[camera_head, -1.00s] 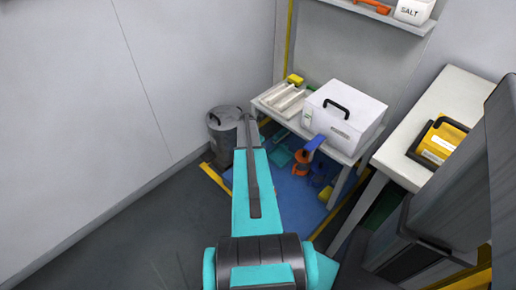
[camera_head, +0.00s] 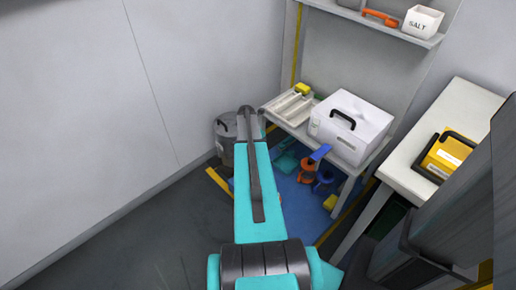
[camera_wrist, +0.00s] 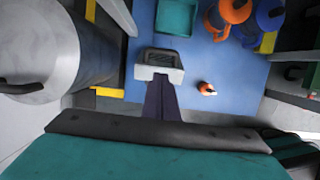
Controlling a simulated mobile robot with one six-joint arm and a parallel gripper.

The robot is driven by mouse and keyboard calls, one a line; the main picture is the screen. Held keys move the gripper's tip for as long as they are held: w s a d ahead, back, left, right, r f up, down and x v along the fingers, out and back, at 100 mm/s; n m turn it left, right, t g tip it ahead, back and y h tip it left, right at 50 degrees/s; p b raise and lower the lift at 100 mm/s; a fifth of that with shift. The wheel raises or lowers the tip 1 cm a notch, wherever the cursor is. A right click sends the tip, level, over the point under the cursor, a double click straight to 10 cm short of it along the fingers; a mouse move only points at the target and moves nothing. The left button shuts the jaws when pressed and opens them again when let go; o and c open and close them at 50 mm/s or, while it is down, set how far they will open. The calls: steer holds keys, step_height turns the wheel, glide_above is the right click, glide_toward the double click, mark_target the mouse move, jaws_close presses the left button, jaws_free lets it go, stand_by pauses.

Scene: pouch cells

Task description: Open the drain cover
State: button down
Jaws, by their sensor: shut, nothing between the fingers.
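In the wrist view, a small pale grey frame around a dark slatted panel (camera_wrist: 162,58) shows over the blue floor mat; it looks like the drain cover, but I cannot be sure. My gripper (camera_wrist: 161,82) shows as a dark, narrow shape reaching up to the frame's near edge. It is shut and empty. I cannot tell whether it touches the frame. In the head view my teal arm hides the gripper and that patch of floor.
Blue mat (camera_head: 292,190) lies under a bench with a white box (camera_head: 352,128). A grey bin (camera_head: 226,132) stands left. Orange (camera_wrist: 232,12) and blue (camera_wrist: 270,18) items, a teal tray (camera_wrist: 177,17) and a small orange piece (camera_wrist: 207,89) are nearby. Open dark floor lies left.

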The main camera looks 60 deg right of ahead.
steer(key=shift+r, duration=0.1)
steer(key=c, duration=2)
jaws_free()
steer(key=shift+a, duration=0.15)
steer(key=shift+c, duration=0.2)
steer(key=shift+o, duration=1.4)
steer(key=w+a+f+m, duration=0.1)
steer(key=w+a+f, duration=0.1)
steer(key=a, duration=0.7)
steer(key=w+a+f+m+y, duration=0.1)
steer(key=a+f, duration=0.3)
steer(key=a, duration=0.5)
steer(key=shift+w+a+m, duration=0.2)
steer(key=shift+w+m, duration=0.5)
steer(key=shift+w, duration=0.15)
steer(key=s+a+f+m+g+y, duration=0.1)
steer(key=s+a+f+m, duration=0.1)
steer(key=a, duration=0.8)
steer(key=s+a+f+m, duration=0.2)
steer(key=a+m, duration=0.1)
steer(key=a, duration=0.7)
steer(key=s+a+f+m+g+y, duration=0.1)
steer(key=s+a+f+m, duration=0.15)
steer(key=a, duration=0.65)
steer(key=s+a+m+g, duration=0.1)
steer(key=s+a+m, duration=0.3)
steer(key=s+a, duration=0.6)
steer(key=shift+s+a+f+g, duration=0.3)
steer(key=shift+s+a+g, duration=0.1)
steer(key=shift+a, duration=0.6)
